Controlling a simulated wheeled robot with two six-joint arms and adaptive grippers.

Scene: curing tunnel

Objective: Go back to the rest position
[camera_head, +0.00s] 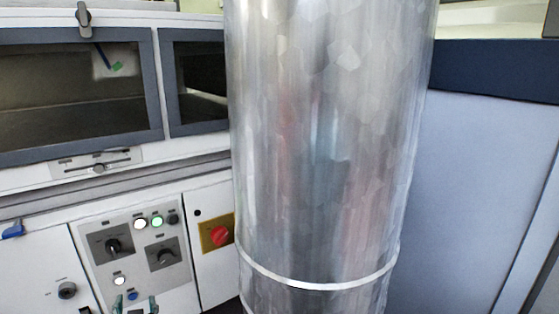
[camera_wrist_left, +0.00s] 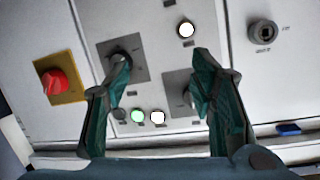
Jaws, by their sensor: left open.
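My left gripper (camera_head: 135,304) shows only by its green fingertips at the bottom edge of the head view, in front of the control panel (camera_head: 98,236). In the left wrist view the left gripper (camera_wrist_left: 161,66) is open, with nothing between its fingers. The panel's rotary knobs and lamps show between and behind the fingers. One knob (camera_wrist_left: 121,57) is partly beside the left finger. My right gripper is in neither view.
A large shiny metal duct (camera_head: 325,150) fills the middle of the head view and hides what is behind it. A red switch on a yellow plate (camera_head: 217,236) sits left of it. Dark-framed windows (camera_head: 78,150) are above the panel. A grey-blue wall (camera_head: 475,180) stands at right.

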